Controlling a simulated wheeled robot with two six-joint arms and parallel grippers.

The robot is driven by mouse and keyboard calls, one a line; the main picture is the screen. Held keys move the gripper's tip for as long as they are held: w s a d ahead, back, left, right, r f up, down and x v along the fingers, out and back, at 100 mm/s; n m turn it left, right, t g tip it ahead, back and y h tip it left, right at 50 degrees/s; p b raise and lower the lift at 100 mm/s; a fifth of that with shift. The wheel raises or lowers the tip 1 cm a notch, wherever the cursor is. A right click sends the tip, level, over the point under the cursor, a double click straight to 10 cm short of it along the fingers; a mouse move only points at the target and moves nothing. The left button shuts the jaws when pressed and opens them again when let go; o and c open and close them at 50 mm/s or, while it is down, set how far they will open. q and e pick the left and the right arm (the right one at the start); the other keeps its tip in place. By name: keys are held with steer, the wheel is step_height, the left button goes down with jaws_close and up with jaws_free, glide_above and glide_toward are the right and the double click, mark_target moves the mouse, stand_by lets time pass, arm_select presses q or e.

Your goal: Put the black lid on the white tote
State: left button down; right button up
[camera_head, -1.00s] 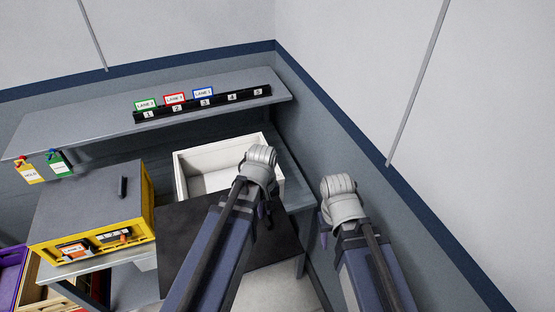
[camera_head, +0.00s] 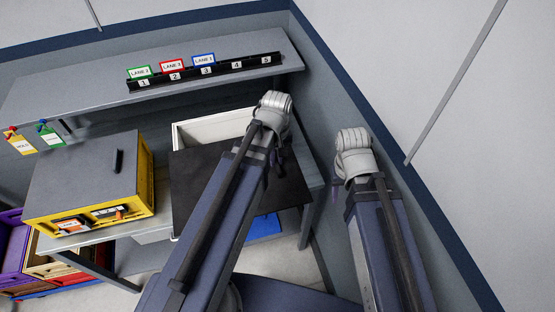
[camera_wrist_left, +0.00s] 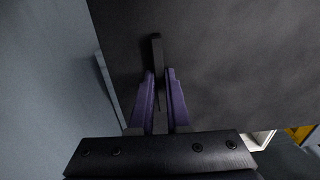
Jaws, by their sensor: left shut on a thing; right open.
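The black lid (camera_head: 200,180) is a flat dark panel in the head view. It hides the front part of the white tote (camera_head: 192,132), whose back and left walls still show behind it. I cannot tell whether the lid touches the tote. My left gripper (camera_wrist_left: 160,90) has its purple fingers shut on the lid's upright handle (camera_wrist_left: 157,52) in the left wrist view.
A yellow box with a grey top (camera_head: 85,180) stands left of the lid on a bench. A shelf (camera_head: 60,95) with numbered lane signs (camera_head: 205,72) runs above and behind. Yellow and green tags (camera_head: 35,139) hang at the left. The wall (camera_head: 400,210) is close on the right.

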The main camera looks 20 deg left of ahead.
arm_select(q)
steer(key=w+a+f+b, duration=0.1)
steer(key=w, duration=0.1)
steer(key=w+a+f+b, duration=0.1)
steer(key=w+a+f, duration=0.1)
steer(key=w, duration=0.1)
steer(key=w+a+f+b, duration=0.1)
steer(key=w+b, duration=0.1)
steer(key=shift+w+a+f, duration=0.15)
steer(key=shift+w+a, duration=0.1)
steer(key=w+a, duration=0.6)
steer(key=w, duration=0.4)
steer(key=shift+a, duration=0.2)
stand_by(0.4)
steer(key=shift+w, duration=0.1)
steer(key=shift+f+b, duration=0.9)
steer(key=shift+f, duration=0.05)
stand_by(4.3)
